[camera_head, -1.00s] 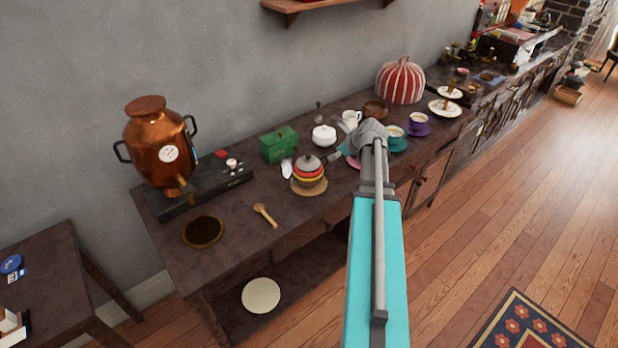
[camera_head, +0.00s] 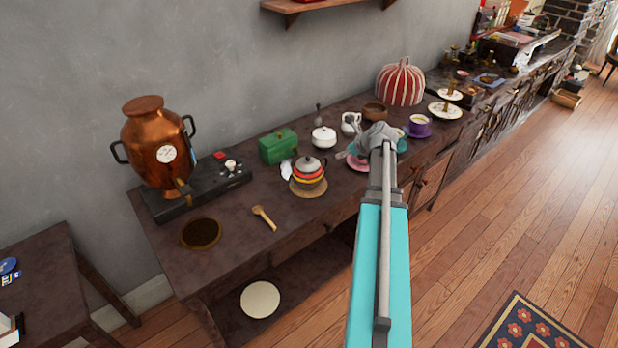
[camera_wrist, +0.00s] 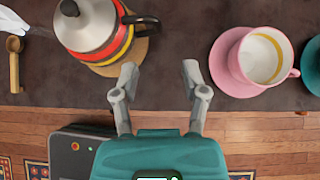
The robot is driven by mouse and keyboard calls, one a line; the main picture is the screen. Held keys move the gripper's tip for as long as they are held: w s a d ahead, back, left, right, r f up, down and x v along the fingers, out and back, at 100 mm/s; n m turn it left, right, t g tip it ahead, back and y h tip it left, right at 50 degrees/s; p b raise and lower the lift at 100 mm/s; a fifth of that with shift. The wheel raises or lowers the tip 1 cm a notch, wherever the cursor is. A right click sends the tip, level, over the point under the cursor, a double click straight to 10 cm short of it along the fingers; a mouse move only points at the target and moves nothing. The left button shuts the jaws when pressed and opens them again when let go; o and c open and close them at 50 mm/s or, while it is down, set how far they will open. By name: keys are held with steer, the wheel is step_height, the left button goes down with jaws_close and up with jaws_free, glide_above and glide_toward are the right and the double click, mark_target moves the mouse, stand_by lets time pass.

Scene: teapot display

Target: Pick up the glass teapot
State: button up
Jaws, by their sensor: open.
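No clearly see-through glass teapot can be made out. A round teapot (camera_head: 309,173) with red, yellow and dark bands and a grey lid stands upright on a round trivet (camera_head: 308,192) on the dark counter. In the wrist view the teapot (camera_wrist: 92,30) is at upper left, cut by the top edge, with its dark handle toward the right. A white lidded pot (camera_head: 323,137) stands behind it. My gripper (camera_wrist: 159,72) is open and empty, its fingers over the counter's front edge, right of and nearer than the teapot. In the head view my wrist hides much of the gripper.
A pink saucer with a cup (camera_wrist: 262,58) lies right of my gripper. A wooden spoon (camera_head: 264,217), a green box (camera_head: 278,147) and a copper samovar (camera_head: 153,142) are to the left. A striped cozy (camera_head: 400,80) stands farther back. Counter in front of the teapot is clear.

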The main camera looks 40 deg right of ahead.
mark_target(327, 162)
steer(key=shift+b+x, duration=2.2)
steer(key=shift+x, duration=1.25)
steer(key=b+x, duration=0.2)
steer(key=x, duration=0.1)
steer(key=shift+s+a+f+b, duration=0.15)
steer(key=shift+s+f+b, duration=0.05)
steer(key=shift+f+b, duration=0.1)
steer(key=shift+b+x, duration=0.7)
steer(key=shift+x, duration=0.35)
steer(key=shift+r, duration=0.1)
jaws_close()
steer(key=shift+a, duration=0.1)
